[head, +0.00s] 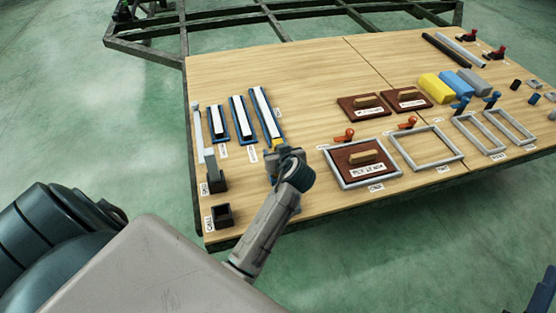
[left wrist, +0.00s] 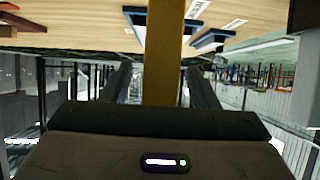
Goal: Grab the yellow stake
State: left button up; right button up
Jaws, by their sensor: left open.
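The yellow stake (left wrist: 162,60) stands between the two fingers of my left gripper (left wrist: 162,88) in the left wrist view. The fingers are apart, with gaps showing on both sides of the stake. In the head view my left gripper (head: 275,158) is over the wooden board, just in front of the blue-edged slots. Only a small yellow bit of the stake (head: 276,143) shows there; my gripper hides the rest. My right gripper is not in view.
Blue-edged holders with white strips (head: 241,118) stand just behind my left gripper. Black sockets (head: 222,216) are to its left. A grey frame with a brown block (head: 361,165) is close on its right. Bare wooden board (head: 300,70) lies behind.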

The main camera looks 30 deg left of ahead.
pick_arm(q)
jog(key=shift+c, duration=0.2)
jog(key=c, duration=1.1)
grip_shut()
jog(key=shift+r, duration=0.15)
